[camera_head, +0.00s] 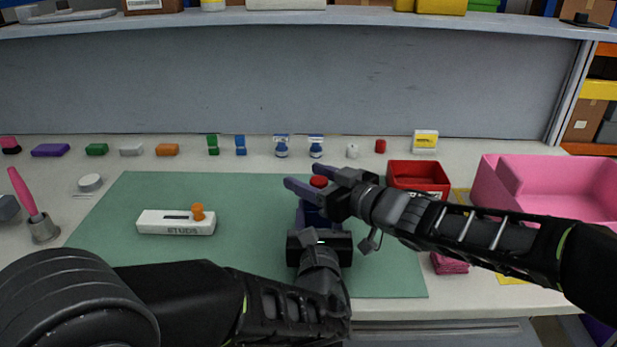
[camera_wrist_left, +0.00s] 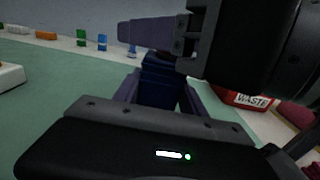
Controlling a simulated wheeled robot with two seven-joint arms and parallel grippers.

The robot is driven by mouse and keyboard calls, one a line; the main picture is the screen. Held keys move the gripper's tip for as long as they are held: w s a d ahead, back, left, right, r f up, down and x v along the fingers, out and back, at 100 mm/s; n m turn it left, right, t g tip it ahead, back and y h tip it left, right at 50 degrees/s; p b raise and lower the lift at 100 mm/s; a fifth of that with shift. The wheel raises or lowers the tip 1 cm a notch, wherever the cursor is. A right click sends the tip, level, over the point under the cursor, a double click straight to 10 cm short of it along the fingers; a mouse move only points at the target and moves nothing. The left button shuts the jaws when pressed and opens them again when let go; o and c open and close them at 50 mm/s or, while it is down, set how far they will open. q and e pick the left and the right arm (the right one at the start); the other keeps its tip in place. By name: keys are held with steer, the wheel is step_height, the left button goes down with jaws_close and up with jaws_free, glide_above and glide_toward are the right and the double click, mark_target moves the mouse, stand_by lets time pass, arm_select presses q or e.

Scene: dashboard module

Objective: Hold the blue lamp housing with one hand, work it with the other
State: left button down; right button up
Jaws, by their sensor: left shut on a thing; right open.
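The blue lamp housing (camera_head: 312,214) stands over the green mat, largely hidden by my grippers. It also shows in the left wrist view (camera_wrist_left: 160,82), between the fingers. My left gripper (camera_head: 316,222) is shut on it from the near side. My right gripper (camera_head: 320,183) is open at the top of the housing, its fingers pointing left. A red round piece (camera_head: 319,181) shows between the right fingers; whether it touches them or the housing I cannot tell. In the left wrist view, my right gripper (camera_wrist_left: 165,35) crosses just above the housing.
A white STUDS box (camera_head: 160,227) with an orange knob lies on the mat (camera_head: 130,200), left of the grippers. A red waste bin (camera_head: 420,170) and a pink bin (camera_head: 540,180) stand at right. Several small coloured parts line the back. The mat's left half is mostly free.

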steer(key=shift+w+a, duration=0.15)
steer(key=shift+a, duration=0.05)
jaws_close()
stand_by(0.6)
steer(key=shift+r, duration=3)
